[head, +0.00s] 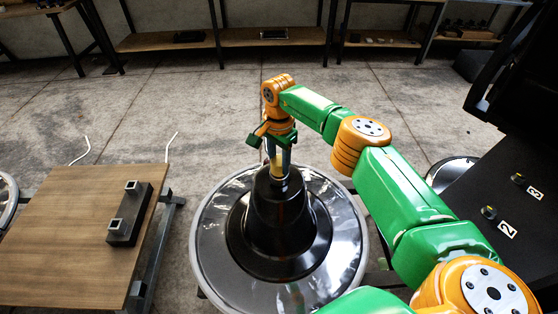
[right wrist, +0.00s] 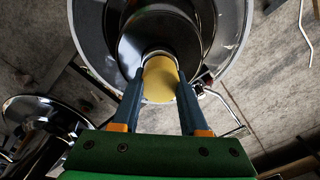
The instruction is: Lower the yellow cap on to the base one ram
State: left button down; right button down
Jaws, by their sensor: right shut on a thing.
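My right gripper (head: 279,163) points straight down over the middle of the round chrome base (head: 212,243). Its two blue fingers are shut on the yellow cap (right wrist: 161,84), one on each side. In the head view the cap shows only as a small yellow patch (head: 279,176) at the top of the black stepped cone (head: 277,222) on the base. The cap looks upright and in line with the cone. I cannot tell whether it touches the ram, which is hidden below it. My left gripper is not in view.
A wooden table (head: 85,225) with a black two-socket holder (head: 128,214) stands at the left. A dark panel at the right has knobs and the labels 2 (head: 508,229) and 3 (head: 535,192). Another round base (right wrist: 40,118) shows at the wrist view's left.

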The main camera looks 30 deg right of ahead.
jog(key=shift+f, duration=0.25)
jog(key=shift+c, duration=1.8)
grip_release()
notch_tip(320, 180, up, 9)
jog(key=p, duration=0.7)
jog(key=shift+r, duration=0.2)
jog(key=shift+f, duration=0.15)
